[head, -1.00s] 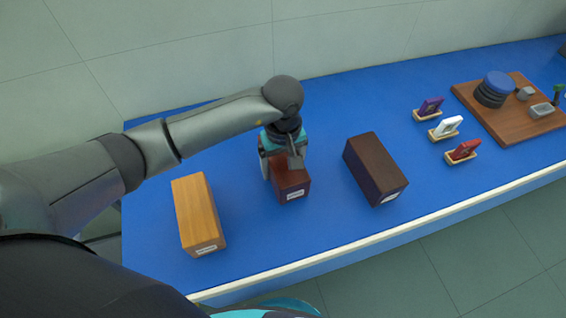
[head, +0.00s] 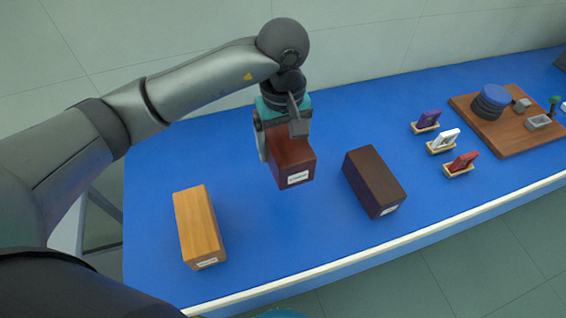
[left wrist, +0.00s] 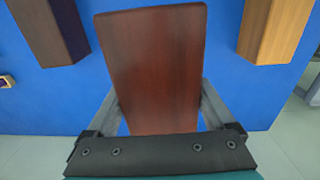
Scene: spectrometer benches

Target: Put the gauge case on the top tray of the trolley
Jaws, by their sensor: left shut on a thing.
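My left gripper (head: 284,137) is shut on a reddish-brown case (head: 291,168) with a white label on its end. It holds the case above the blue bench, with a shadow below. In the left wrist view the case (left wrist: 155,65) fills the middle, between the two fingers of the gripper (left wrist: 160,112). The label's writing is too small to read, so I cannot tell whether this is the gauge case. A light wooden case (head: 199,227) and a dark brown case (head: 374,180) stand on the bench on either side. The trolley and my right gripper are not in view.
The blue bench (head: 150,185) runs along a pale wall.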

